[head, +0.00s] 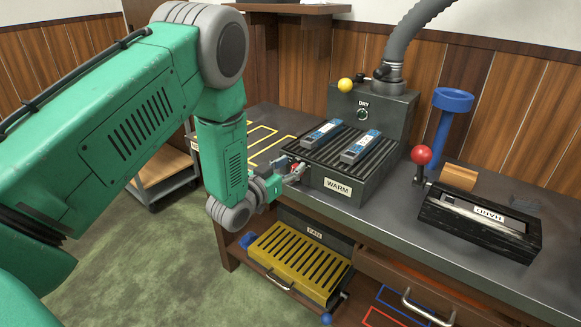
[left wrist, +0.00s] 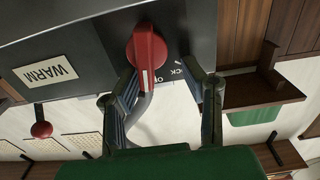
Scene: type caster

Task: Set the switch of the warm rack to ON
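The warm rack (head: 372,190) is a dark ribbed box on the bench with a WARM label, which also shows in the left wrist view (left wrist: 50,70). Its switch is a red knob (left wrist: 148,52) on the side panel, with a white stripe pointing down in the left wrist view. Lettering beside it is partly hidden; I cannot read the full positions. My left gripper (head: 296,174) is at the rack's left side. My right gripper is not in view.
Two blue-grey cartridges (head: 361,147) lie on the rack. A DRY unit (head: 395,115) with a hose stands behind. A yellow slotted FAN tray (head: 290,262) is below. A cart (head: 165,178) stands left.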

